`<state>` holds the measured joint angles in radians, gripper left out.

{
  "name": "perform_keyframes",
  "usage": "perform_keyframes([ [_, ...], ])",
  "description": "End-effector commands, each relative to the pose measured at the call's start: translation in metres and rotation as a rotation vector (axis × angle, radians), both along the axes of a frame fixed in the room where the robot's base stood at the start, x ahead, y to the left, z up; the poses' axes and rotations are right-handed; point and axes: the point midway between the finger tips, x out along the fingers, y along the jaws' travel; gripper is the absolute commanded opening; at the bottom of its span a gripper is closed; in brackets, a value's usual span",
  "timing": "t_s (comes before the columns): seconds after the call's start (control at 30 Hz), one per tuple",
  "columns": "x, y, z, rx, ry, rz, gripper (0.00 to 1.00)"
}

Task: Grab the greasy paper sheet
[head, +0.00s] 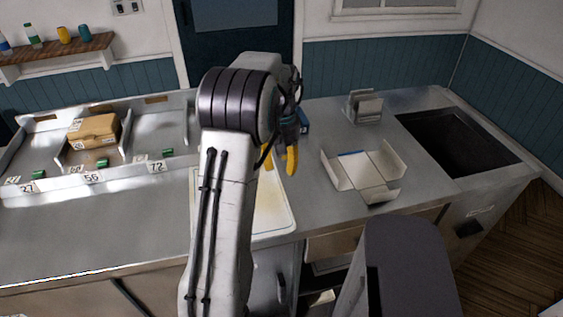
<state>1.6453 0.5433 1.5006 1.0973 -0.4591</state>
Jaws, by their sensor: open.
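My gripper (280,160) is open, with yellow fingertips pointing down over the back of a pale board (277,222) on the metal counter. Nothing shows between the fingers. My arm hides much of the board and part of the gripper. A yellowish patch (262,190) shows on the board just right of my arm, below the fingertips. It may be part of the greasy paper sheet, but I cannot make out its outline or tell whether the gripper touches it.
An open white carton (364,172) lies right of the board. A small holder with cards (364,106) stands behind it. A dark sunken basin (457,140) is at the far right. Numbered metal bays with a cardboard box (94,131) are at left. The front left counter is clear.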

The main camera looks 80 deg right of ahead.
Motion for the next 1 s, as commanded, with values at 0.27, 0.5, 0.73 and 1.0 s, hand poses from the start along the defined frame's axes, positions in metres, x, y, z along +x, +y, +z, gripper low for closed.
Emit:
perform_keyframes([
  [0.27, 0.0, 0.001, -0.022, 0.004, 0.0, 0.0, 0.41],
  [0.5, 0.0, 0.001, -0.05, 0.004, -0.001, 0.0, 0.41],
  [0.73, 0.0, 0.0, -0.068, 0.002, 0.0, 0.0, 0.41],
  [1.0, 0.0, 0.0, -0.073, 0.001, 0.0, 0.0, 0.41],
])
